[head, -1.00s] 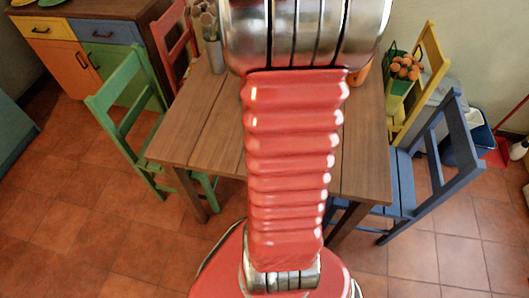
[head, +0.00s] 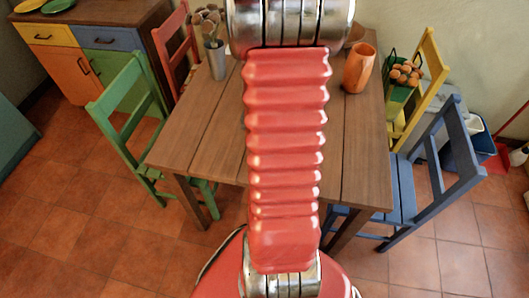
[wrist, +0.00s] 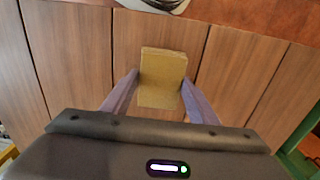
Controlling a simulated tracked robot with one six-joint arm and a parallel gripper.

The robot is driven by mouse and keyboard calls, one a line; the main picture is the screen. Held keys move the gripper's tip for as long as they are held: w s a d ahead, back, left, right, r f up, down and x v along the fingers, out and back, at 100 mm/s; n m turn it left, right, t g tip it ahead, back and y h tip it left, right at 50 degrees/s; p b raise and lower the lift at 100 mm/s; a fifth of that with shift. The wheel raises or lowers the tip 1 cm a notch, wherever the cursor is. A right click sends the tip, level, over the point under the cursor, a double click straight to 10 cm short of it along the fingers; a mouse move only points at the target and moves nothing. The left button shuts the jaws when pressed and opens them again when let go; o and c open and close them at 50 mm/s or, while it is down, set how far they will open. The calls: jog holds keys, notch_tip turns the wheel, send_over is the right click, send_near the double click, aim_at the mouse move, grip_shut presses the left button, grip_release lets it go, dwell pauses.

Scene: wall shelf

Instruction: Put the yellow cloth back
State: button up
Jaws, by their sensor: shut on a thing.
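The yellow cloth (wrist: 163,68) is a folded, block-like mustard piece in the wrist view. My gripper (wrist: 161,80) is shut on it, with one purple-grey finger at each side. Behind the cloth are the brown planks of the wooden table (wrist: 72,60); how far above them it is held I cannot tell. In the head view my arm hides the gripper and the cloth, and the table (head: 215,140) lies beneath and behind it.
A grey metal cup (head: 216,62) with flowers and an orange vase (head: 358,68) stand on the table. Green (head: 127,115), red (head: 176,45), yellow (head: 432,62) and blue (head: 455,155) chairs surround it. A coloured cabinet (head: 85,55) stands back left. Tiled floor is open at front left.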

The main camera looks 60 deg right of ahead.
jog(key=shift+f, duration=1.5)
jog(key=shift+f, duration=0.1)
jog(key=o, duration=1.4)
notch_tip(320, 180, up, 12)
jog(key=shift+r, duration=0.15)
